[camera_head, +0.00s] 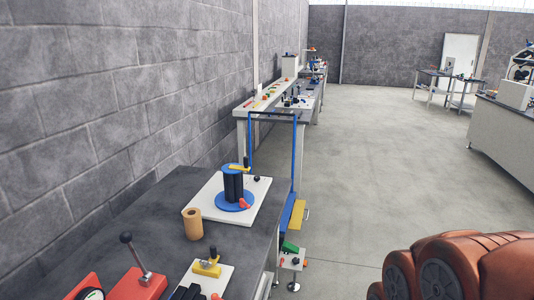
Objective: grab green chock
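A small green piece (290,247), which looks like the green chock, is just past the right edge of the near dark table. It sits at the lower end of a blue frame (294,165), above a small white plate (290,262). It is small in the picture, so I cannot tell exactly how it is held. My gripper is not in view. Only an orange-brown part of my arm shows at the lower right, well apart from the green piece.
The dark table (150,215) holds a white board (210,210) with a blue-based black spool (233,188), a tan cylinder (192,224) and a red lever box (138,285). A yellow part (297,214) hangs by the blue frame. The floor (370,180) to the right is clear.

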